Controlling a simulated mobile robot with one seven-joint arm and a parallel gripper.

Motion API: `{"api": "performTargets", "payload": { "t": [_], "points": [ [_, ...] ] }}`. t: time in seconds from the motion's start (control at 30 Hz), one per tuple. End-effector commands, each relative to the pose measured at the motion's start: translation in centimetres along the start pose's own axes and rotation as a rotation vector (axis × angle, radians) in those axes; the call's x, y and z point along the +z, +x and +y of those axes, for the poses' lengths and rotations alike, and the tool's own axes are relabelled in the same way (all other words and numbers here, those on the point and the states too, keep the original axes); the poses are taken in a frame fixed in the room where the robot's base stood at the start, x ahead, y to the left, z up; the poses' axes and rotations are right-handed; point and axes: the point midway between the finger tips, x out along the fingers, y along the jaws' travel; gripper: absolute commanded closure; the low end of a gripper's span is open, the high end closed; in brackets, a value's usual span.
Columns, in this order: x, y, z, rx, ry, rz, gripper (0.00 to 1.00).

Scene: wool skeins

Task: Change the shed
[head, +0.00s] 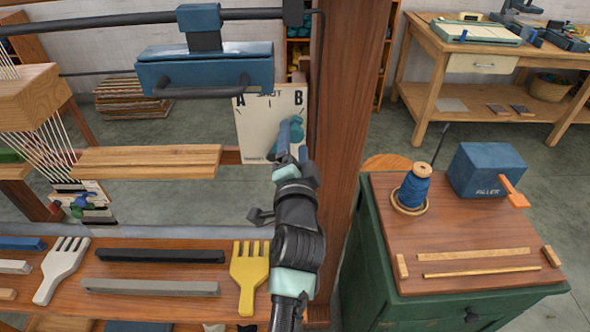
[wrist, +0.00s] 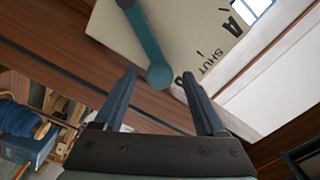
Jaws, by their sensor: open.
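The shed panel is a cream plate (head: 257,111) marked A, SHUT and B on a wooden upright; it also shows in the wrist view (wrist: 185,28). Its teal lever (wrist: 146,38) ends in a round knob (wrist: 158,76). The lever leans to the B side, away from A and SHUT. In the head view the lever (head: 296,132) is partly hidden by my gripper (head: 291,126). My gripper is open, and in the wrist view its fingertips (wrist: 159,80) lie on either side of the knob, with a gap on both sides. I cannot tell how deep the knob sits between them.
The thick wooden post (head: 343,110) stands just right of my gripper. A blue clamp-like block (head: 205,68) hangs at upper left. Combs and bars lie on the lower shelf (head: 180,257). A green cabinet (head: 372,262) with a blue spool (head: 414,190) stands at right.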

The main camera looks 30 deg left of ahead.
Motion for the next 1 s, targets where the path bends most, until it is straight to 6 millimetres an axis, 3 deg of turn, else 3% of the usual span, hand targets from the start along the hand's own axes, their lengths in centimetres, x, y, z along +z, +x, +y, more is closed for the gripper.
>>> {"api": "performTargets", "payload": {
  "t": [0.3,0.5,1.0],
  "points": [
    [0.1,-6.4,0.2,0.003,0.001,-0.001,0.27],
    [0.1,-9.1,0.2,0.003,0.001,-0.001,0.27],
    [0.0,-10.2,0.1,0.002,0.001,-0.002,0.27]
  ]
}}
